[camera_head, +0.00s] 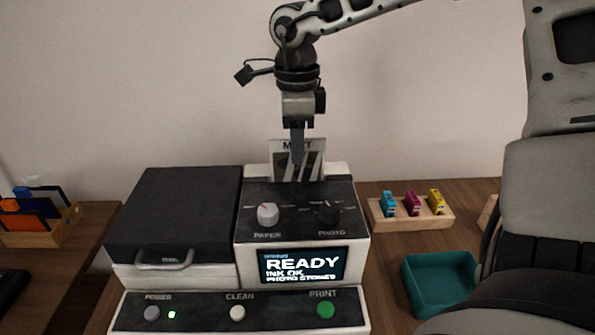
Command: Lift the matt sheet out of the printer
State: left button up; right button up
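The printer (258,250) stands on the table with its screen (303,265) reading READY, INK OK and PHOTO STONES. A light sheet (312,147) with a partly hidden label that seems to read MATT stands upright in the slot at the printer's back. My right gripper (297,158) points down from above, its dark finger in front of the middle of the sheet and covering part of the label. I see its fingers edge-on, so I cannot tell whether they are apart or closed on the sheet. My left gripper is not in view.
A wooden holder (412,222) with cyan, magenta and yellow cartridges and a teal tray (440,284) lie right of the printer. A wooden box of dark and orange cards (30,218) is at far left. The printer's black lid (180,215) is down. The wall is behind.

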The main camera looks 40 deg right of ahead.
aim_at(283, 169)
jog(key=shift+d+f, duration=0.1)
jog(key=shift+f, duration=1.45)
grip_shut()
jog(key=shift+r, duration=0.1)
